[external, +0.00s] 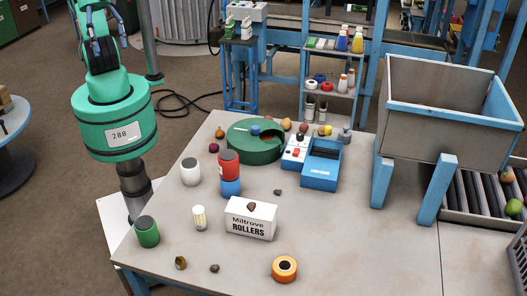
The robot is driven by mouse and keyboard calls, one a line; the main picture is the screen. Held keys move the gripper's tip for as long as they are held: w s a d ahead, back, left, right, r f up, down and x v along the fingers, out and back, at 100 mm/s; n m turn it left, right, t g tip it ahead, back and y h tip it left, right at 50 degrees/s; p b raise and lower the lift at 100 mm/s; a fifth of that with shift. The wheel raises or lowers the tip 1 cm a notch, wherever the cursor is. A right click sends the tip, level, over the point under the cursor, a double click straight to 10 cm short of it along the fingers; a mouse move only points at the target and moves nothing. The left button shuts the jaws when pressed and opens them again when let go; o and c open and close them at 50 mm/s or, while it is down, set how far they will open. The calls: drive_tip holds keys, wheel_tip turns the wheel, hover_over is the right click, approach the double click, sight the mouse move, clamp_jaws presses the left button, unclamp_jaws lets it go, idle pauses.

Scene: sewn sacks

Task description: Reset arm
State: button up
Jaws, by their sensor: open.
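My arm (113,125) stands at the left edge of the table, green with a label reading 288. No part of my arm visibly touches the objects on the table (345,235).
On the table are a white box (250,222), a green can (147,232), a white can (190,172), a red can (229,163), an orange tape roll (284,269), a green round tray (240,148) and a blue box (320,172). A large bin (435,130) stands right.

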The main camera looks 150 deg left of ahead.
wheel_tip(320, 180, down, 12)
drive_tip(key=b, duration=1.1)
drive_tip(key=shift+b, duration=0.3)
